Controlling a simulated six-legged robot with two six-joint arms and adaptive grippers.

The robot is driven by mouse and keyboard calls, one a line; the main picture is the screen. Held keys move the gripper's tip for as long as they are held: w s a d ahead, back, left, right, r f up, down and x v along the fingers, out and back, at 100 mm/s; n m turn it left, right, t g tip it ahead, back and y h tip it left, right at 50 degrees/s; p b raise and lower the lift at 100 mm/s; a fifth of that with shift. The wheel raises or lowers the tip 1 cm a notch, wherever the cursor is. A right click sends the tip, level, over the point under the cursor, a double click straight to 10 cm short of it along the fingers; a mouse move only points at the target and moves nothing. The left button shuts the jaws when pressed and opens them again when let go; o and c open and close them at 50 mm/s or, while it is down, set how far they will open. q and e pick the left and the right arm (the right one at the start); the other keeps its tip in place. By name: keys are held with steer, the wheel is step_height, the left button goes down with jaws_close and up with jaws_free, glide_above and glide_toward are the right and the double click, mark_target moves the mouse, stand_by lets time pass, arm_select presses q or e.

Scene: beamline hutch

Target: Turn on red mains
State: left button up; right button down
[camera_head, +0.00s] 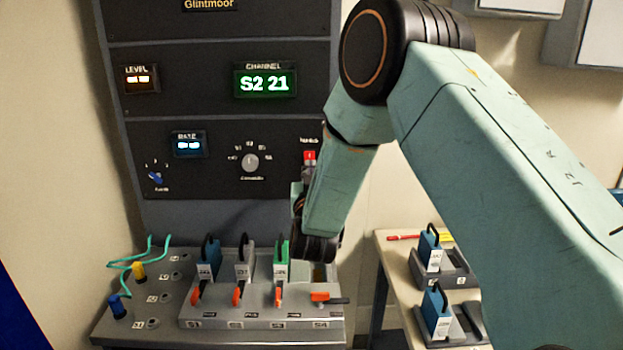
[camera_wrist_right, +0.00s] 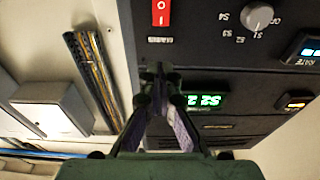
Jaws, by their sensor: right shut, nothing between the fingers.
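The red mains switch (camera_head: 309,157) is on the right side of the lower black panel of the rack. It also shows upside down at the top of the right wrist view (camera_wrist_right: 161,12), with a white mark on it and a label beside it. I cannot tell whether it is on or off. My right gripper (camera_wrist_right: 158,72) is shut and empty. In the head view it is mostly hidden by my own arm, close to the panel just under the switch. I cannot tell whether it touches anything. My left gripper is not in view.
A selector knob (camera_head: 251,163) and a small blue knob (camera_head: 155,177) share the panel. A green channel display (camera_head: 265,81) reads S2 21. Below stands a grey slotted base (camera_head: 255,312) with upright modules and orange levers. A side table (camera_head: 398,262) at right holds blue modules.

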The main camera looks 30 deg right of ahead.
steer(key=v, duration=0.3)
steer(key=shift+r, duration=0.25)
steer(key=shift+s+a+r, duration=0.15)
steer(key=s+a+f+n+g+y, duration=0.1)
steer(key=s+f, duration=0.3)
steer(key=f, duration=0.4)
steer(key=s+a+f+n+g+y, duration=0.1)
steer(key=s+a+f+g+y, duration=0.2)
steer(key=f, duration=0.6)
steer(key=s+a+f+n+g+y, duration=0.2)
steer(key=s+f, duration=0.3)
steer(key=f, duration=0.3)
steer(key=shift+s+a+f+g+y, duration=0.15)
steer(key=shift+a+f+g+y, duration=0.05)
steer(key=shift+a+g+y, duration=0.25)
steer(key=s+a+f+n+g+y, duration=0.1)
steer(key=s+a+f+g, duration=0.2)
steer(key=s, duration=0.7)
steer(key=s+a+f+g+y+b, duration=0.1)
steer(key=s+f+g, duration=0.4)
steer(key=s, duration=0.4)
steer(key=s+a+f+n+g+y, duration=0.15)
steer(key=s+f, duration=0.35)
steer(key=s, duration=0.5)
step_height(320, 180, down, 14)
steer(key=b, duration=1.4)
steer(key=shift+a+r+m, duration=0.25)
steer(key=shift+a+m, duration=0.1)
